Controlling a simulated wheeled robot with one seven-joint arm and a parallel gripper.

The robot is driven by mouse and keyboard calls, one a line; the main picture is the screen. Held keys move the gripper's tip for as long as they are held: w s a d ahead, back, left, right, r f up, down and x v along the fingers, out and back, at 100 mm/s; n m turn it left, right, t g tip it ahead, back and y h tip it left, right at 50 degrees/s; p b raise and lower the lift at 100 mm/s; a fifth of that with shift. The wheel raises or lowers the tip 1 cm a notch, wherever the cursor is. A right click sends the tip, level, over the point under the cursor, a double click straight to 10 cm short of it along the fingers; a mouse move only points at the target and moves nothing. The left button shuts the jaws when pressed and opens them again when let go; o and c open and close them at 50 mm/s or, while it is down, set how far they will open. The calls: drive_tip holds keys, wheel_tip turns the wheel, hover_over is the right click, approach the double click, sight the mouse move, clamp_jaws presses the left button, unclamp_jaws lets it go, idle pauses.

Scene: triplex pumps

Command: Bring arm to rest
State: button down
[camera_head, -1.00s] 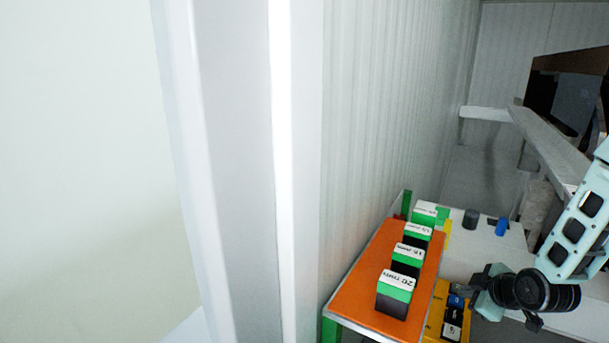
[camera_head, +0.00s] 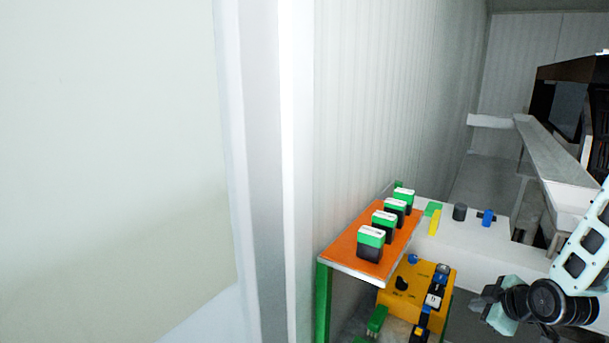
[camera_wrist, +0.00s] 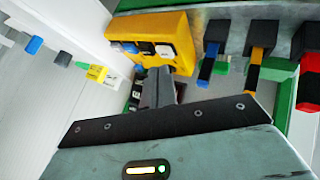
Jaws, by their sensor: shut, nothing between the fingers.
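My arm (camera_head: 583,245) shows at the right edge of the head view, bent, with my gripper (camera_head: 484,299) pointing left near a yellow block (camera_head: 395,295). In the wrist view my gripper (camera_wrist: 160,80) is shut with nothing in it. Its fingertips appear in front of the yellow block (camera_wrist: 160,28), which carries several black, white and blue pieces. I cannot tell whether the fingertips touch the block.
An orange-topped stand (camera_head: 345,256) holds several green-and-black labelled blocks (camera_head: 370,243). A white surface (camera_head: 475,240) behind bears a dark cylinder (camera_head: 459,212) and a blue piece (camera_head: 487,217). A white wall post (camera_head: 297,170) stands left.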

drive_tip(key=s+a+r+g+b, duration=0.1)
drive_tip(key=s+a+g+b, duration=0.15)
drive_tip(key=a, duration=0.35)
drive_tip(key=s+a+r+m+g+b, duration=0.1)
drive_tip(key=s+a+r, duration=0.1)
drive_tip(key=s+a, duration=0.35)
drive_tip(key=s+a+r+g+b, duration=0.1)
drive_tip(key=s+a+g+b, duration=0.1)
drive_tip(key=a, duration=0.6)
drive_tip(key=s+a+r+g+b, duration=0.1)
drive_tip(key=s+a+r, duration=0.1)
drive_tip(key=s, duration=0.7)
drive_tip(key=s+a+r+m+g+b, duration=0.1)
drive_tip(key=s+a, duration=0.3)
drive_tip(key=s, duration=0.6)
drive_tip(key=shift+r+m+g+h+b, duration=0.3)
drive_tip(key=shift+r+g+h, duration=0.1)
drive_tip(key=shift+g, duration=0.25)
